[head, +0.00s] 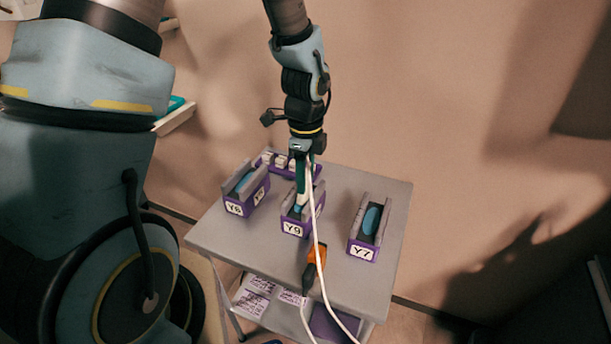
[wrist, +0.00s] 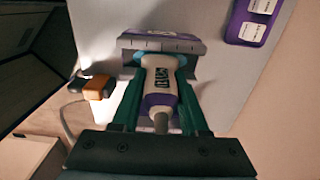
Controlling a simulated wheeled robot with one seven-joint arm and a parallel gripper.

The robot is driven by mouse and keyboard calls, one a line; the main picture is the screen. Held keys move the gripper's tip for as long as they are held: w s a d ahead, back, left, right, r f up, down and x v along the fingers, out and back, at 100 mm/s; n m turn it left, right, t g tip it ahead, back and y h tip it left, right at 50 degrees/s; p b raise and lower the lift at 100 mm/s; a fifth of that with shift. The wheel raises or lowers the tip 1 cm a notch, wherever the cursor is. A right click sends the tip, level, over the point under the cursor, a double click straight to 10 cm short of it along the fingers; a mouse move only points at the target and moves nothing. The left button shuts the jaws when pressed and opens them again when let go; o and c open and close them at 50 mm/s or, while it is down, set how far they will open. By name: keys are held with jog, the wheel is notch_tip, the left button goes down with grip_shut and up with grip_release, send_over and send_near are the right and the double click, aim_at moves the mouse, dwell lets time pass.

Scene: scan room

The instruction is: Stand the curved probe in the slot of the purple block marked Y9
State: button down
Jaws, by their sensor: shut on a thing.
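My gripper (head: 301,190) is shut on the curved probe, above the purple block marked Y9 (head: 292,228) in the middle of the table. In the wrist view the probe (wrist: 160,85) has a white body with dark lettering, a purple end and a light blue head, and lies between my green fingers (wrist: 162,108). Its head is at the grey-walled slot of the block (wrist: 190,45). It points down into or just over the slot; I cannot tell how deep it sits. A white cable runs from the probe toward the front.
Purple block Y8 (head: 234,209) stands left and block Y7 (head: 362,252) right, each holding a blue-headed thing. A purple rack (head: 284,160) with white labels is behind. An orange-and-black object (head: 314,262) lies in front of Y9. The grey table (head: 348,285) is clear between them.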

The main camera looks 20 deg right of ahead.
jog(key=shift+c, duration=1.7)
grip_release()
jog(key=shift+r, duration=0.1)
notch_tip(320, 180, up, 11)
jog(key=shift+f+b, duration=0.2)
jog(key=shift+b, duration=0.35)
jog(key=w+a+n+t, duration=0.1)
jog(key=a+n, duration=2.4)
jog(key=shift+w+a+n+t, duration=0.2)
jog(key=shift+a+n+t, duration=0.1)
